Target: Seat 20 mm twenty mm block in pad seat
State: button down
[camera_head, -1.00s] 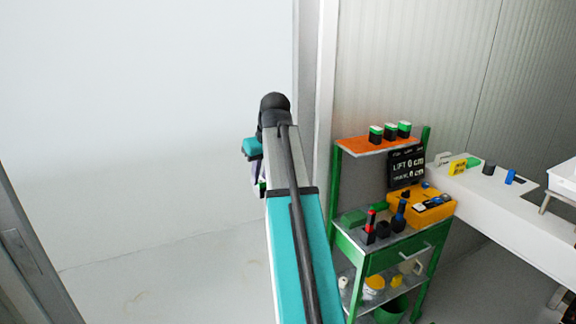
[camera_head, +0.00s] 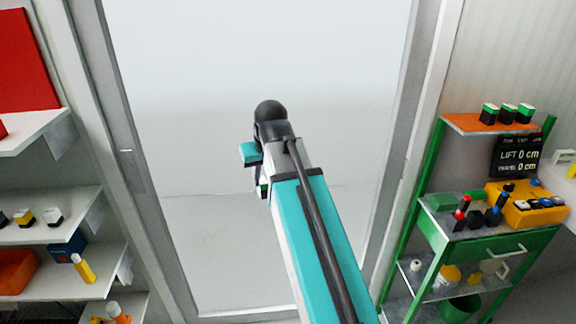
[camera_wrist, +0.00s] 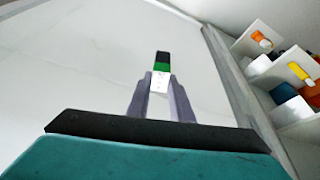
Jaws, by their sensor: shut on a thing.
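My gripper (camera_wrist: 160,84) is shut on a small block (camera_wrist: 162,62) with a black end, a green band and a white lower part. The block sticks out beyond the fingertips in the wrist view. In the head view my gripper (camera_head: 262,188) hangs at the arm's far end in front of the pale doorway, and only a small dark, green and white bit of the block shows there. No pad seat can be made out in these frames.
A green cart (camera_head: 438,240) with an orange top shelf (camera_head: 465,124), several blocks and an orange device (camera_head: 530,204) stands right. White shelves (camera_head: 70,195) with small goods stand left. A pale doorway (camera_head: 200,100) lies ahead between grey frames; its floor looks clear.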

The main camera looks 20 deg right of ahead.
jog(key=a+f, duration=0.2)
jog(key=a, duration=0.6)
jog(key=shift+s+f+n, duration=0.3)
jog(key=shift+s+f, duration=0.1)
jog(key=shift+a, duration=0.1)
